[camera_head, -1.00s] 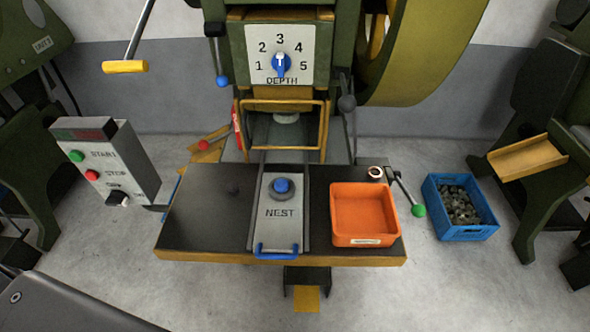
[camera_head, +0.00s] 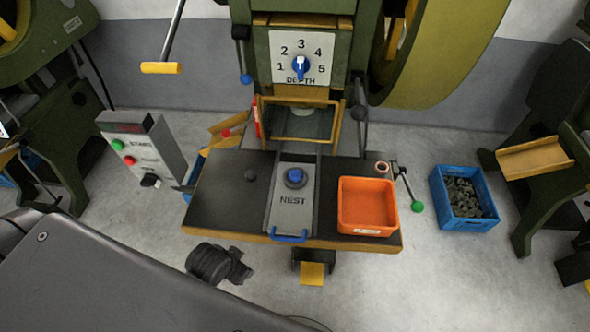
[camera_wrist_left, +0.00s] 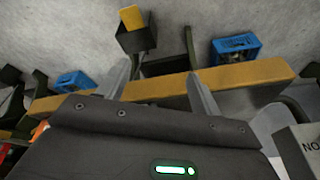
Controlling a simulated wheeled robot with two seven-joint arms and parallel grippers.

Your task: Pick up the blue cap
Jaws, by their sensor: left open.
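The blue cap (camera_head: 295,175) sits on a dark round base on the grey NEST slide (camera_head: 288,213), at the middle of the press table, in the head view. My left gripper (camera_wrist_left: 158,68) is open and empty in the left wrist view, its two grey fingers spread near the table's yellow edge. The cap does not show in that view. In the head view a dark end part of my left arm is low, in front of the table's front left edge and well apart from the cap; the fingers cannot be made out there. My right gripper is not in view.
An orange tray (camera_head: 345,210) stands right of the slide, with a small copper ring (camera_head: 381,167) behind it. A blue handle (camera_head: 289,238) is at the slide's front. A control box (camera_head: 140,150) stands left. The table's left part is clear apart from a dark knob (camera_head: 250,175).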

